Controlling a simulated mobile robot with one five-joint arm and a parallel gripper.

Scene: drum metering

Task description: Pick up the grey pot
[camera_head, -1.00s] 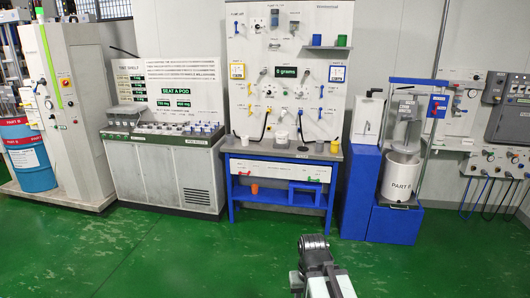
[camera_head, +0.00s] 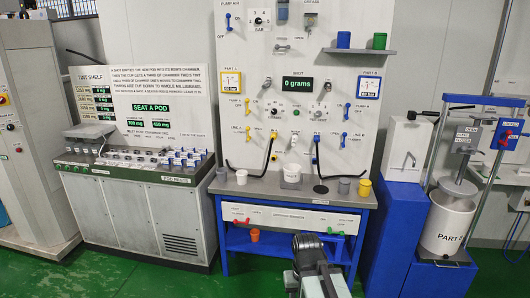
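The grey pot (camera_head: 344,185) stands upright on the right part of the bench top (camera_head: 265,188), just left of a yellow pot (camera_head: 364,188). Part of my arm rises at the bottom centre, below and left of the grey pot and well apart from it. My gripper's fingers do not show, so its state is not visible.
A white pot (camera_head: 291,173) stands mid-bench, with a black disc (camera_head: 321,189) between it and the grey pot. An orange cup (camera_head: 255,235) is on the lower shelf. A blue pedestal (camera_head: 395,235) stands right of the bench.

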